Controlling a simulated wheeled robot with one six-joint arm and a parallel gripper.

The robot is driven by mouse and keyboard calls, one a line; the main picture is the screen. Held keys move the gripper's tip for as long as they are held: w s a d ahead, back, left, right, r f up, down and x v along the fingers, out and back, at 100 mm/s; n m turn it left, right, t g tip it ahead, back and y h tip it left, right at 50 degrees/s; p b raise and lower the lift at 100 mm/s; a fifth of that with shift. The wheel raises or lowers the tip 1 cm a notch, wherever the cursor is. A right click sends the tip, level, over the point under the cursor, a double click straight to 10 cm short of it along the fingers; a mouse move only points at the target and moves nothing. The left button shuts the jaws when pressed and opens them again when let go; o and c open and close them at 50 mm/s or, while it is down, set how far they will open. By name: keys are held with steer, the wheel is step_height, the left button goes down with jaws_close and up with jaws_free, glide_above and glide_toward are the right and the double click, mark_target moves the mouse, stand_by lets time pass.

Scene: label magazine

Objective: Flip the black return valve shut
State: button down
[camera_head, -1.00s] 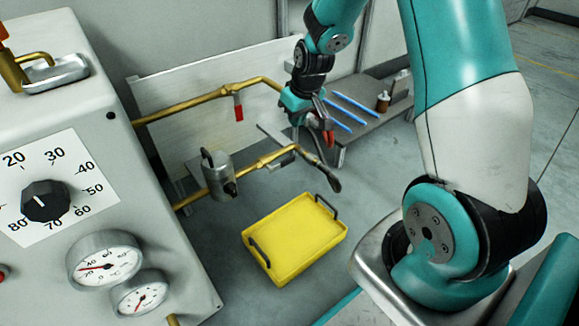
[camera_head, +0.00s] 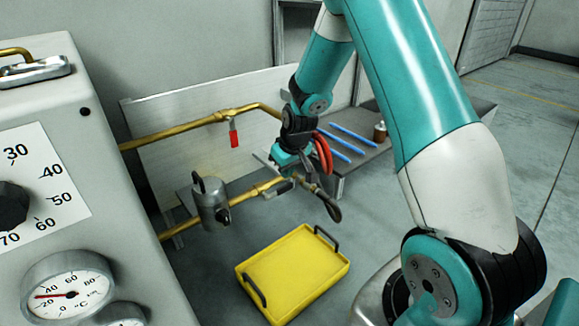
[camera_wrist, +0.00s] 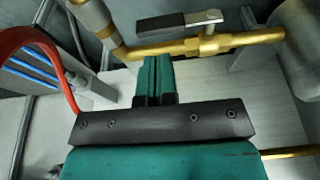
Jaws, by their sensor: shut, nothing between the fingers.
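The black return valve handle (camera_head: 281,188) is on the lower brass pipe (camera_head: 262,187). In the wrist view the black lever (camera_wrist: 160,26) runs roughly along the pipe, from a silver bracket above the brass valve body (camera_wrist: 208,45). My gripper (camera_head: 280,170) is close above the lower pipe, beside the lever. In the wrist view my gripper's teal fingers (camera_wrist: 154,66) are together and empty, with their tips just short of the pipe and lever. Contact with either is not clear.
A grey cylindrical pump (camera_head: 210,203) sits left on the lower pipe. A red-handled valve (camera_head: 234,137) hangs from the upper pipe. A yellow tray (camera_head: 292,272) lies below. A gauge cabinet (camera_head: 110,200) stands left.

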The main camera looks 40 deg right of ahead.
mark_target(288, 185)
step_height(288, 185, down, 3)
steer(key=shift+f+b, duration=0.2)
steer(key=shift+b, duration=0.6)
steer(key=shift+d+p, duration=0.1)
steer(key=shift+p, duration=0.35)
steer(key=shift+d+f+p, duration=0.1)
steer(key=shift+p, duration=0.45)
steer(key=shift+d+f+p, duration=0.2)
steer(key=shift+f+p, duration=0.15)
steer(key=shift+f, duration=0.4)
steer(key=s+r+p, duration=0.3)
steer(key=s+p, duration=0.3)
steer(key=s, duration=0.7)
steer(key=shift+d+p, duration=0.2)
steer(key=shift+p, duration=0.1)
